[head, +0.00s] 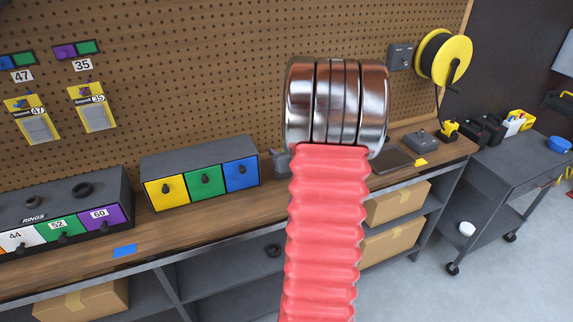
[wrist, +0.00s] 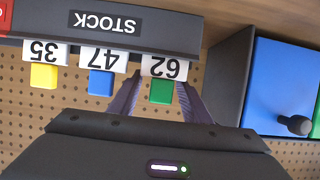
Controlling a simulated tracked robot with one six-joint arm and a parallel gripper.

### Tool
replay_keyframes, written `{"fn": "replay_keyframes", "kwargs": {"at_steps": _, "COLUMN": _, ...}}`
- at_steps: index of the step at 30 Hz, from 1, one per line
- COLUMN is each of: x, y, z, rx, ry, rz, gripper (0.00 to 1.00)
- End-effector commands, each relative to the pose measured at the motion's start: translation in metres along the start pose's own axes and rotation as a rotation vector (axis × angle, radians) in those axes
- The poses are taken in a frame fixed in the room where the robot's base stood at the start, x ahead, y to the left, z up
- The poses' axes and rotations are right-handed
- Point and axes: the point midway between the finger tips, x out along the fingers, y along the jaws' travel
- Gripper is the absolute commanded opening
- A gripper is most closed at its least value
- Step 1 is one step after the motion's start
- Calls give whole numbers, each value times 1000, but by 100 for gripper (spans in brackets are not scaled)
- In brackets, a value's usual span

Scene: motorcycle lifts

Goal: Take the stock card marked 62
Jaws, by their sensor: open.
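The stock card marked 62 (wrist: 164,67) is a white card, upside down in the wrist view, under the dark STOCK holder (wrist: 160,26). A green square (wrist: 161,92) shows at its edge. My gripper (wrist: 157,88) is open, with one dark finger on each side of the green square. I cannot tell whether the fingers touch it. The cards marked 47 (wrist: 103,59) and 35 (wrist: 45,52) are beside it, with blue and yellow squares. In the head view my gripper and the STOCK holder do not show; my red arm blocks the middle.
In the wrist view a blue drawer (wrist: 285,85) with a dark knob is close at right. In the head view a drawer box (head: 203,165) and a RINGS box (head: 65,205) stand on the wooden bench (head: 190,225). Packets marked 47 (head: 35,122) and 35 (head: 94,108) hang on the pegboard.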

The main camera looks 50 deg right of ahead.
Motion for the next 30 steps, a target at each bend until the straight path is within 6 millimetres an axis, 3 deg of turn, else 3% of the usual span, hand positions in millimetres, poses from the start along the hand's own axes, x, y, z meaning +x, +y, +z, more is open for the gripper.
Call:
{"fn": "replay_keyframes", "kwargs": {"at_steps": 4, "x": 9, "y": 0, "z": 0, "rx": 0, "ry": 0, "rz": 0, "gripper": 44}}
{"fn": "replay_keyframes", "kwargs": {"at_steps": 20, "x": 9, "y": 0, "z": 0, "rx": 0, "ry": 1, "rz": -1, "gripper": 44}}
{"fn": "replay_keyframes", "kwargs": {"at_steps": 30, "x": 9, "y": -1, "z": 0, "rx": 0, "ry": 1, "rz": -1, "gripper": 21}}
